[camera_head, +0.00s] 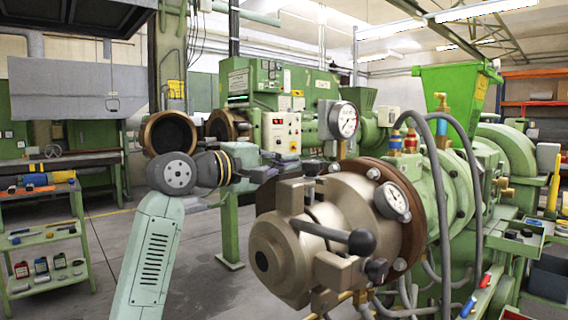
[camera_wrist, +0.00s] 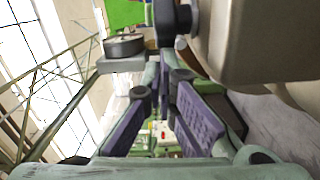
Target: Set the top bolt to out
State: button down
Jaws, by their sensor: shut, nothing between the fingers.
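The top bolt's dark knob (camera_head: 312,168) sits on top of the bronze-coloured extruder head (camera_head: 322,222), beside a metal block. How far the bolt is drawn out is hard to tell. My gripper (camera_head: 291,161) reaches in from the left, its fingers close to the knob; contact cannot be made out. In the wrist view my gripper (camera_wrist: 165,76) has its purple-padded fingers drawn together at the tips with nothing between them. A dark knob-like part (camera_wrist: 183,20) shows just beyond the fingertips, and the pale head casing (camera_wrist: 262,40) fills the upper right.
A long lever with a black ball (camera_head: 362,241) and a lower dark knob (camera_head: 376,270) stick out of the head's front. Grey hoses (camera_head: 440,190) arch behind. Open floor (camera_head: 105,235) lies left, past a tool cart (camera_head: 45,240).

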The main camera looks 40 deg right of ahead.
jog(key=shift+s, duration=0.25)
jog(key=shift+s+r+m+b, duration=0.25)
jog(key=shift+s+m+b, duration=0.1)
jog(key=shift+s+m, duration=0.45)
jog(key=s+m, duration=0.1)
jog(key=m, duration=0.1)
jog(key=s+m+b, duration=0.1)
jog(key=s, duration=0.1)
jog(key=shift+s+d+m, duration=0.15)
jog(key=shift+d+m, duration=0.05)
jog(key=shift+m, duration=0.2)
jog(key=shift+s+d+f+m+b, duration=0.15)
jog(key=shift+s+m+b, duration=0.25)
jog(key=shift+s+m, duration=0.4)
jog(key=shift+s+f+m+b, duration=0.2)
jog(key=shift+s+m+b, duration=0.25)
jog(key=shift+s+m, duration=0.3)
jog(key=shift+s+d+f+m+b, duration=0.1)
jog(key=shift+s+f+m+b, duration=0.1)
jog(key=shift+s+m+b, duration=0.4)
jog(key=shift+s+m, duration=0.1)
jog(key=shift+m, duration=0.15)
